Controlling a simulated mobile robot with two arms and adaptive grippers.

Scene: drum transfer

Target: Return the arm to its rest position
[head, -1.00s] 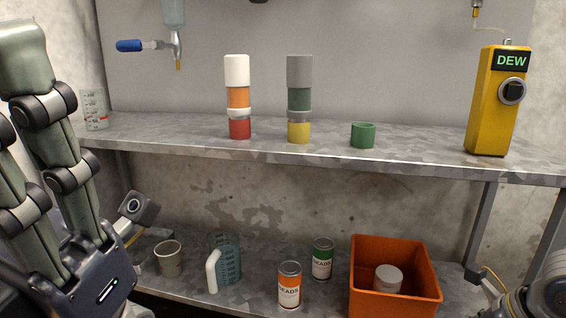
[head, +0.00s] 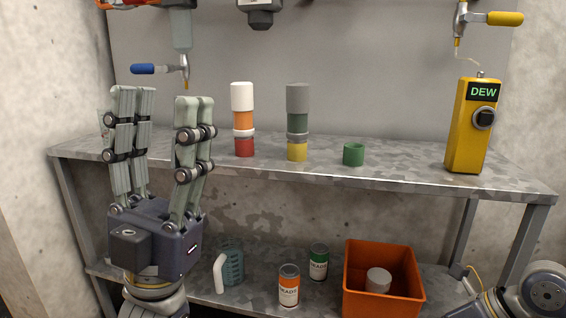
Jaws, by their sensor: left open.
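My left gripper (head: 160,108) is at the left of the head view, raised in front of the shelf unit with its fingers pointing up. The fingers are spread apart and nothing is between them. It hides part of the upper shelf's left end and the glass beaker there. At the lower right, part of my right arm shows, but its gripper is out of view.
The upper shelf (head: 400,158) bears a stack topped white (head: 243,117), a stack topped grey (head: 297,122), a green ring (head: 353,154) and a yellow DEW meter (head: 470,128). Below are a jug (head: 230,266), two cans (head: 289,287) and an orange bin (head: 384,300).

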